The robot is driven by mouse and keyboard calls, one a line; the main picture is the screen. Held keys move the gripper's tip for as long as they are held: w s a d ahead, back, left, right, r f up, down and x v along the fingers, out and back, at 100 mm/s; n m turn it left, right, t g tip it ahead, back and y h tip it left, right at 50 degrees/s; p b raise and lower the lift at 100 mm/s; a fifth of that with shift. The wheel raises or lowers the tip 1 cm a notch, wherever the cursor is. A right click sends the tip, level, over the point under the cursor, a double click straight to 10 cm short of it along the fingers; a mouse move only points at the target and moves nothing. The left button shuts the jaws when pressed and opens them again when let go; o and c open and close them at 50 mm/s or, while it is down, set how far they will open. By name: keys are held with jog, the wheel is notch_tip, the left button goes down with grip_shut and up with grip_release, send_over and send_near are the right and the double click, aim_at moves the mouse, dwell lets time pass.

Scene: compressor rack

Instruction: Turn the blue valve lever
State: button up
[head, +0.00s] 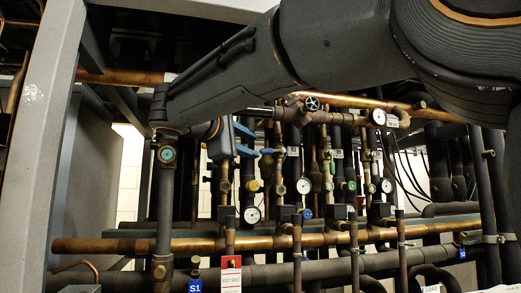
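A small blue valve lever (270,151) shows among the copper and dark pipes near the middle of the head view. My gripper (249,142) is just left of it in the picture, at the end of my arm. Its two blue fingers stand apart, one above the other, with a gap between them. The lower finger appears close to the lever's left end. I cannot tell whether they touch or how they compare in depth. The lever's left end and its valve body are partly unclear behind the fingers and pipes.
Pressure gauges (304,185) and upright pipes crowd around the lever. A thick copper pipe (110,245) runs across below. A grey frame post (50,130) stands at the left. A round handwheel (312,103) sits above right. There is little free room between the pipes.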

aim_at(263, 151)
jog(key=p+x, duration=0.1)
jog(key=x, duration=0.4)
jog(key=shift+w+d+p, duration=0.25)
jog(key=shift+w+p, duration=0.05)
jog(key=shift+p, duration=0.1)
jog(key=shift+c, duration=0.3)
grip_shut()
